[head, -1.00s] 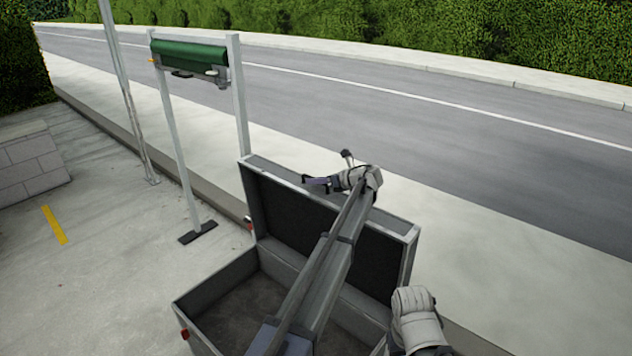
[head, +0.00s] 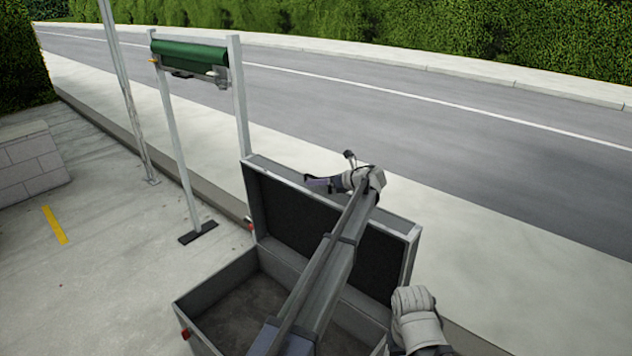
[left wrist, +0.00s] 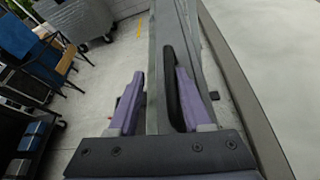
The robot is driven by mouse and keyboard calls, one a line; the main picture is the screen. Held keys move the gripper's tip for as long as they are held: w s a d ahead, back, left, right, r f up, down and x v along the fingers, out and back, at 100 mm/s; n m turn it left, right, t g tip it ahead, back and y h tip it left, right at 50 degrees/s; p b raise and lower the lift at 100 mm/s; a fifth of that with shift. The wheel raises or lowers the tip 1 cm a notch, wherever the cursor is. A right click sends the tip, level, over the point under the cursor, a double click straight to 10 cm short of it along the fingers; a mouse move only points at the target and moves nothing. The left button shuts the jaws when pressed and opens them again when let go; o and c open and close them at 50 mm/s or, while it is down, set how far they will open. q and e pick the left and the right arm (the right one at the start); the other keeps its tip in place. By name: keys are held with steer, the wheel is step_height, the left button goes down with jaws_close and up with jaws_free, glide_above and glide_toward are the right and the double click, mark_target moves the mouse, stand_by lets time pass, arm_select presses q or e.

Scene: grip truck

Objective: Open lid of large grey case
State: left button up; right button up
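The large grey case (head: 215,280) stands on the pavement at the bottom middle of the head view. Its lid (head: 400,224) is raised and stands nearly upright at the back, showing its dark lining. The case's inside floor looks bare where it shows; my left arm hides part of it. My left gripper (head: 318,183) is at the lid's top edge. In the left wrist view its purple fingers (left wrist: 160,85) are spread apart, one to each side of the lid's edge (left wrist: 158,60). I cannot tell whether they touch it.
A green roll on a stand (head: 190,55) rises behind the case to the left. A kerb and road lie behind the lid. The left wrist view also shows a blue chair (left wrist: 30,45), a grey bin (left wrist: 80,18) and a dark cart (left wrist: 25,125). Open pavement lies left.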

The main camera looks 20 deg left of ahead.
mark_target(334, 196)
arm_select(q)
steer(key=p+v, duration=0.2)
steer(key=v, duration=0.4)
steer(key=shift+d+r, duration=0.2)
steer(key=shift+s+d, duration=0.15)
steer(key=shift+d, duration=0.05)
steer(key=shift+d, duration=0.1)
steer(key=shift+w+p+v, duration=0.2)
steer(key=shift+p+v, duration=0.45)
steer(key=shift+v, duration=1)
steer(key=shift+w+p+v, duration=0.2)
steer(key=shift+p+v, duration=0.4)
steer(key=shift+v, duration=1.05)
steer(key=shift+s+d+r+p, duration=0.1)
steer(key=shift+d+p, duration=0.05)
steer(key=shift+d, duration=0.4)
steer(key=shift+s+d+r+p, duration=0.1)
steer(key=shift+d+p, duration=0.05)
steer(key=shift+d, duration=0.4)
steer(key=shift+c, duration=0.3)
